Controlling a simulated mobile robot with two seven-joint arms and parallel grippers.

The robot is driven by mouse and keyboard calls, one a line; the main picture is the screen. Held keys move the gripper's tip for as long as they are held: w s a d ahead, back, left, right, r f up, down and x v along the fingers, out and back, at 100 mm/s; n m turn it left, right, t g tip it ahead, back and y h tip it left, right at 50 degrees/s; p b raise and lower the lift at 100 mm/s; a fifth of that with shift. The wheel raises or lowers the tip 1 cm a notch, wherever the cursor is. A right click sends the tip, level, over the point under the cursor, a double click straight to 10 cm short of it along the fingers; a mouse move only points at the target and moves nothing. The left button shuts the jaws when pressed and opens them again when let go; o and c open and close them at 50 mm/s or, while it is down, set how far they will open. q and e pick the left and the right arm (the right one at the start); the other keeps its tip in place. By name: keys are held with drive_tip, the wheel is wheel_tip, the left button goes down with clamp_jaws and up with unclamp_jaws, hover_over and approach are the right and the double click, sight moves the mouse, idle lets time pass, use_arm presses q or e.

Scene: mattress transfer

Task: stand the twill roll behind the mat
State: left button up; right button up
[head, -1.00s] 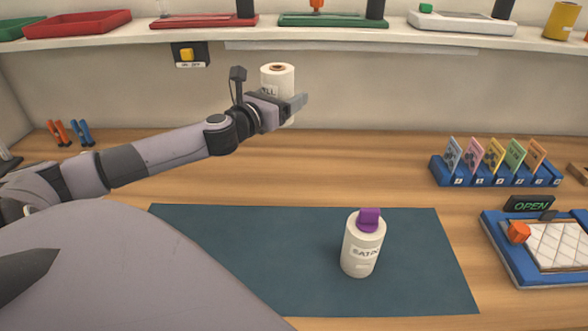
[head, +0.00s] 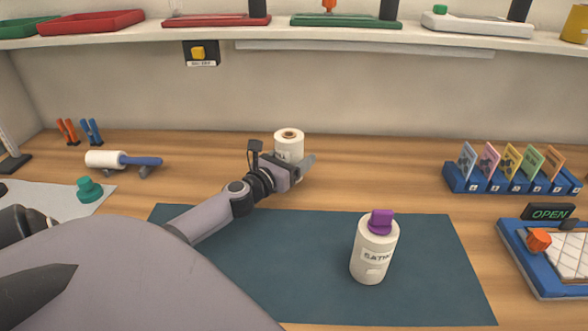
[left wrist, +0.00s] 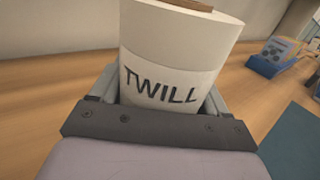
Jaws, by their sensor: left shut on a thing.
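The twill roll (head: 289,143) is a cream cylinder with a brown core, upright just beyond the back edge of the dark teal mat (head: 300,240). Its TWILL label shows in the left wrist view (left wrist: 165,85). My left gripper (head: 301,168) is shut around the roll's sides. The roll's lower part is partly hidden by the gripper, so I cannot tell whether its base touches the table. A cream satin bottle-like roll (head: 372,255) with a purple top stands on the mat's right part. My right gripper is not in view.
A blue card rack (head: 512,182) and a blue tray with an OPEN sign (head: 550,212) stand on the right. A lint roller (head: 105,159) and a green knob (head: 89,189) are on the left. A shelf (head: 330,34) runs above. Table around the roll is clear.

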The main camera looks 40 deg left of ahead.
use_arm(q)
drive_tip(key=shift+f, duration=0.95)
drive_tip(key=shift+f+b, duration=0.1)
drive_tip(key=shift+b, duration=0.25)
drive_tip(key=o, duration=1.3)
drive_tip(key=shift+f, duration=0.1)
drive_tip(key=s, duration=0.4)
drive_tip(key=s+d, duration=0.1)
drive_tip(key=s, duration=0.7)
drive_tip(key=shift+d, duration=0.15)
